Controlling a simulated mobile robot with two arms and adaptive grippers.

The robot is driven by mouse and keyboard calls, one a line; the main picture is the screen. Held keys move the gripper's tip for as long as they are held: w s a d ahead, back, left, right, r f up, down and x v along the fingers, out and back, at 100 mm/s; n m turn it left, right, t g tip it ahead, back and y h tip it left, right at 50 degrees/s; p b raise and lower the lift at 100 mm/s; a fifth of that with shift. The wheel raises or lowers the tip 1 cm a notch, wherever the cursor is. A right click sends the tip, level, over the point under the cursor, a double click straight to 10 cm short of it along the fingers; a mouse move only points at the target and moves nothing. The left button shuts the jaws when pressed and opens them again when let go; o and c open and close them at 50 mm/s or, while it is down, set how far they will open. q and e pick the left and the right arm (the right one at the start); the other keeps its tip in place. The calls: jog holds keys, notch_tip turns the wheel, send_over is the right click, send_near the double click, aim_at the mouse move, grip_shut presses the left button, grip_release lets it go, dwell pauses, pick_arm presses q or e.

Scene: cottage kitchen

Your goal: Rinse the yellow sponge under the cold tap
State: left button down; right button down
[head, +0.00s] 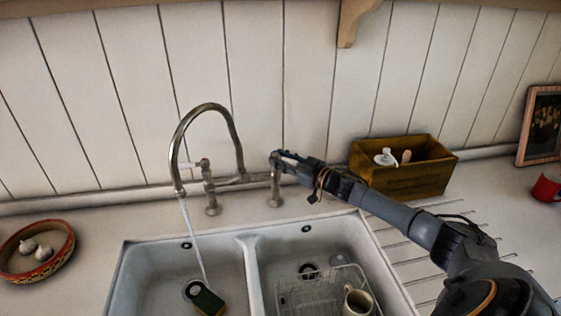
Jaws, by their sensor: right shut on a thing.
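The sponge (208,302) lies in the left basin by the drain, with a dark green face up and a yellow edge showing. A thin stream of water (194,240) runs from the curved spout (174,150) down to the sponge's upper end. My right gripper (279,160) is at the top of the right-hand tap (275,190) and is shut on its handle, which it mostly hides. The left tap (210,190) has a pale lever and stands free. I cannot read any hot or cold mark. My left gripper is not in view.
The right basin (256,275) holds a wire rack (300,292) with a cream mug (357,301). A wooden box (405,180) with a white bottle and brush stands behind my right arm. A garlic bowl (38,275) is at left; a red mug (546,188) is at far right.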

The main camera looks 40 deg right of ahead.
jog(key=c, duration=1.4)
grip_release()
jog(key=shift+d+r, duration=0.25)
jog(key=shift+o, duration=0.5)
jog(key=shift+w+f, duration=0.1)
jog(key=shift+f, duration=0.05)
jog(key=shift+s+d+f, duration=0.15)
jog(key=shift+s, duration=0.35)
jog(key=v, duration=1.1)
